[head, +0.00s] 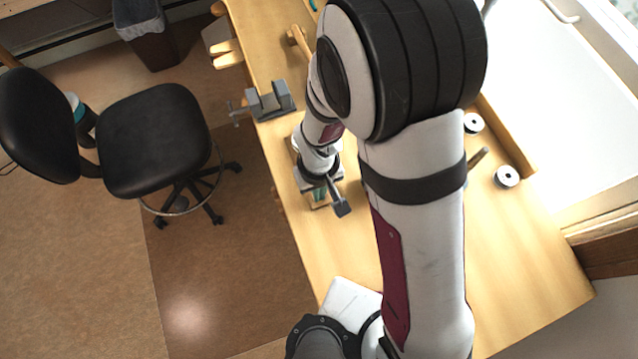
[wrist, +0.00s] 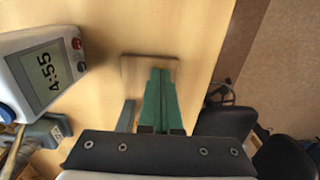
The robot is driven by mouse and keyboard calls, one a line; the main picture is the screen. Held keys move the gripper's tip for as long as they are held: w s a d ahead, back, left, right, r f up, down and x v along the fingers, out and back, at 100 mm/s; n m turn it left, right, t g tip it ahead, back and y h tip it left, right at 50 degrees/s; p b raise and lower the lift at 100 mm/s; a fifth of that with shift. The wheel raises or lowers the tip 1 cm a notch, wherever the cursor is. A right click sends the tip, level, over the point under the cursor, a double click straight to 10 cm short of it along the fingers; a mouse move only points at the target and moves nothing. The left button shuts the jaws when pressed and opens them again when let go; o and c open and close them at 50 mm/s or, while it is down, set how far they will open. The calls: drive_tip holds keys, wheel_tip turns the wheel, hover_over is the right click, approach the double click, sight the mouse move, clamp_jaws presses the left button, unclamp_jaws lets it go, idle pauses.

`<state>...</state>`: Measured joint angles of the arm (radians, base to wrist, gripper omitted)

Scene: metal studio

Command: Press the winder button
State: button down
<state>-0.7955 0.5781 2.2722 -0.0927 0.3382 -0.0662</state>
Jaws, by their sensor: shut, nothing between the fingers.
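A white device (wrist: 52,85) with a display reading 4:55 stands at the left of the wrist view. It has a red button (wrist: 76,43), a dark button (wrist: 80,67) below that, and a blue part (wrist: 6,112) at its left edge. I cannot tell which of these is the winder button. My gripper (wrist: 161,72) has green fingers, shut and empty, pointing at the tabletop to the right of the device and apart from it. In the head view my gripper (head: 321,204) is over the bench's left part. The device is not clearly visible there.
A grey vise (head: 270,101) is clamped at the bench's left edge. Two spools (head: 506,177) (head: 473,123) stand at the right. A black chair (head: 155,140) stands left of the wooden bench (head: 530,260).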

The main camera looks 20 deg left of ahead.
drive_tip(key=shift+a+f, duration=0.1)
drive_tip(key=shift+f, duration=0.35)
drive_tip(key=shift+r, duration=0.35)
wheel_tip(320, 180, up, 7)
drive_tip(key=shift+f, duration=0.1)
drive_tip(key=shift+r, duration=0.7)
